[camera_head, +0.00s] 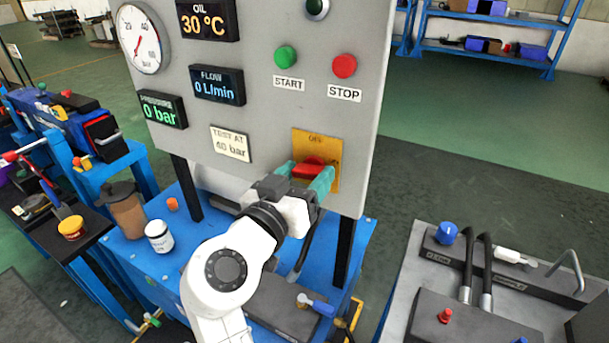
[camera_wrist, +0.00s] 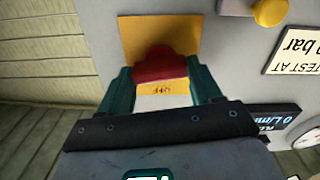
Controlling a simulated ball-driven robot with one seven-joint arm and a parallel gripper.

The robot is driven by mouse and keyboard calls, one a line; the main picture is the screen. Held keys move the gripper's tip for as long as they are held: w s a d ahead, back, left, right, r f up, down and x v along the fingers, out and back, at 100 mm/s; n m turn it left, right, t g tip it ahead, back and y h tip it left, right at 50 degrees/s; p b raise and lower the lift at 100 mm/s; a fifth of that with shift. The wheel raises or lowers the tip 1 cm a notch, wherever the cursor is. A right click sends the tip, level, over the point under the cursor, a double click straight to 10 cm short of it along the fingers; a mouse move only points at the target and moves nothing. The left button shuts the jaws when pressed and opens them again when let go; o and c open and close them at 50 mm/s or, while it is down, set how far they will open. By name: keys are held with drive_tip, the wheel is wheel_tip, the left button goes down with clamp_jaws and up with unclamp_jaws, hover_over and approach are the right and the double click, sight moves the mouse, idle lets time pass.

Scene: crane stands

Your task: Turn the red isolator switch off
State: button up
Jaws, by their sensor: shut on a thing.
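The red isolator switch (camera_head: 313,161) sits on a yellow plate (camera_head: 329,146) at the lower right of the grey panel. The plate has an OFF label above the switch. The red handle looks roughly crosswise in the head view. My gripper (camera_head: 305,174) has its green fingers on either side of the handle and is shut on it. In the wrist view the red handle (camera_wrist: 160,66) lies between the two fingers of my gripper (camera_wrist: 160,84), with the OFF label below it. The finger and handle contact is partly hidden.
The panel (camera_head: 262,120) carries a gauge (camera_head: 143,38), displays and the START (camera_head: 286,56) and STOP (camera_head: 344,66) buttons. A grey bench with hoses stands at the right.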

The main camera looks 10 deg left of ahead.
drive_tip(key=n+p, duration=0.1)
drive_tip(key=n, duration=0.2)
drive_tip(key=shift+r+n, duration=0.1)
drive_tip(key=shift+n, duration=0.2)
drive_tip(key=n+p, duration=0.2)
drive_tip(key=n, duration=0.2)
drive_tip(key=shift+a+n, duration=0.15)
drive_tip(key=shift+n, duration=0.15)
drive_tip(key=n+p, duration=0.3)
drive_tip(key=n, duration=0.1)
drive_tip(key=shift+w+a, duration=0.1)
drive_tip(key=shift+n+p, duration=1.2)
drive_tip(key=shift+n, duration=0.6)
drive_tip(key=shift+a+f+n, duration=0.1)
drive_tip(key=shift+f+n, duration=0.15)
drive_tip(key=shift+n, duration=0.05)
drive_tip(key=o, duration=1.1)
drive_tip(key=shift+c, duration=0.2)
drive_tip(key=b+v, duration=0.1)
drive_tip(key=v, duration=0.9)
drive_tip(key=shift+s, duration=0.4)
drive_tip(key=shift+a+r, duration=0.1)
drive_tip(key=shift+r, duration=0.05)
